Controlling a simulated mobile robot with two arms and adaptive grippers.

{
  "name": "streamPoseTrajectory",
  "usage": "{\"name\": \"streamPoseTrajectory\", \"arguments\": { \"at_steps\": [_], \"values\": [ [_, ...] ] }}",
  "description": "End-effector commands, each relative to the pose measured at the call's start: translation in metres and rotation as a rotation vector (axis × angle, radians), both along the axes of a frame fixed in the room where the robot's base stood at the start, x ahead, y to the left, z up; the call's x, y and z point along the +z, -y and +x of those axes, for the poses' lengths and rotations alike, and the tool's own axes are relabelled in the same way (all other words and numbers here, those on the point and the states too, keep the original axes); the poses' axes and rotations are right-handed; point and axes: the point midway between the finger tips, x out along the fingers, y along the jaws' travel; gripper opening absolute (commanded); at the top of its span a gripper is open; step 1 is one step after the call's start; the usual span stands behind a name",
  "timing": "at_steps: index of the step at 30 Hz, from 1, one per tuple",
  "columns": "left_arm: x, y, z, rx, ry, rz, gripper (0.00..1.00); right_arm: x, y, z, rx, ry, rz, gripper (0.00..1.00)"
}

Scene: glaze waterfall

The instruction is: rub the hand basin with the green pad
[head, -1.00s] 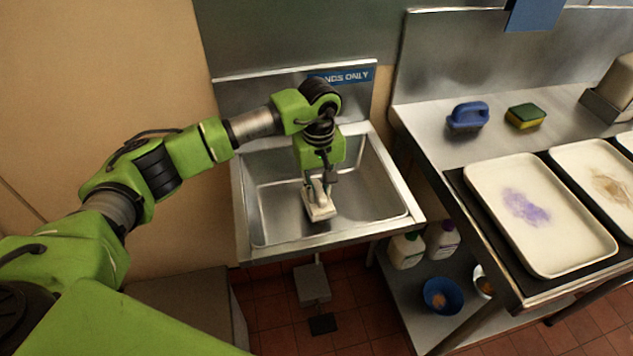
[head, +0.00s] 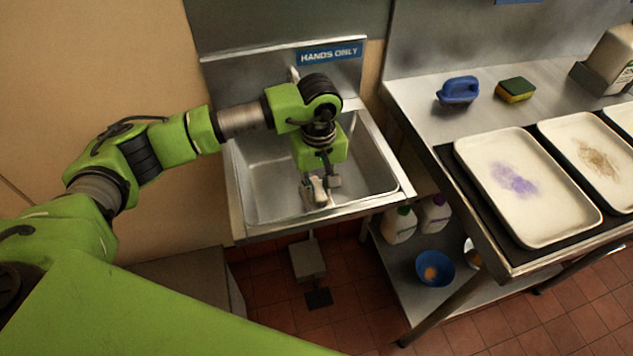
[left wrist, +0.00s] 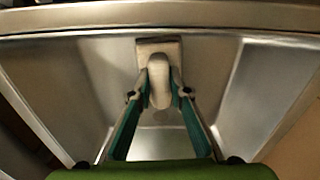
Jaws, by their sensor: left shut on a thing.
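The steel hand basin (head: 256,185) is below the "HANDS ONLY" sign in the head view. My left gripper (head: 320,186) is down inside it, near the front wall. It is shut on the rounded handle of a pale scrubbing pad (head: 316,198). In the left wrist view the gripper (left wrist: 160,88) has one finger on each side of the handle, and the flat pad block (left wrist: 158,47) lies by the basin wall. No green shows on it; its underside is hidden. I cannot tell whether it touches the steel. My right gripper is not in view.
On the counter at right are a blue-handled scrubber (head: 458,91), a green and yellow sponge (head: 515,90) and pale trays, one with a purple stain (head: 513,181). Bottles (head: 399,226) and a blue bowl (head: 435,268) stand on the lower shelf.

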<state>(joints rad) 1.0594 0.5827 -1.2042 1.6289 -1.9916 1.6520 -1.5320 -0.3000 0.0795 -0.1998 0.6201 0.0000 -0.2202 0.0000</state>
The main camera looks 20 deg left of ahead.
Motion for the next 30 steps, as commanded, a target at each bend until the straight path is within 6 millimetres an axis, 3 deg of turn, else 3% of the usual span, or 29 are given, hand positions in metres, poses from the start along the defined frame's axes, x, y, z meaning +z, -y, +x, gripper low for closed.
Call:
{"name": "streamPoseTrajectory", "arguments": {
  "at_steps": [11, 30],
  "values": [
    [0.002, 0.003, -0.004, -0.005, -0.010, -0.004, 0.00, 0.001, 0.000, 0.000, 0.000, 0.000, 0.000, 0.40],
    [0.060, 0.002, -0.002, -0.002, -0.005, -0.002, 0.00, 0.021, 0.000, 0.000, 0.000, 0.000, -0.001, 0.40]
  ]
}}
